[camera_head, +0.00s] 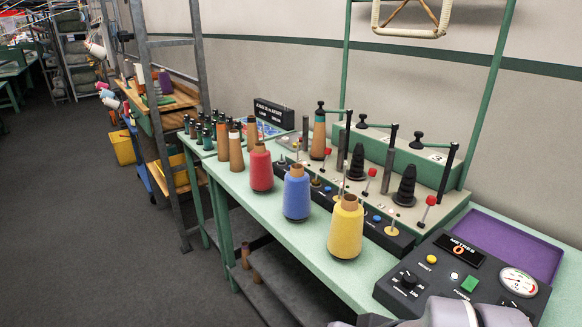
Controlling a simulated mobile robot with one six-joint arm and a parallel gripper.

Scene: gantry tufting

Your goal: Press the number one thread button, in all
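A long thread rack (418,215) stands on the green bench, with a tan cone (319,135) on its far post and bare black spindles (357,162) (405,185) on the nearer ones. Red-knobbed levers (430,201) stand beside these posts. A black strip along its front carries small buttons, among them a blue button (377,218) and a yellow button (391,231). The numbers by them are too small to read, so I cannot tell which is number one. Only a grey part of my arm shows at the bottom right; my gripper's fingers are not seen.
Red (261,170), blue (297,195) and yellow (346,230) thread cones stand along the bench before the strip. A black control box (385,290) with a metres display, dial, green button and gauge is at the near right. Dark floor is open at left.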

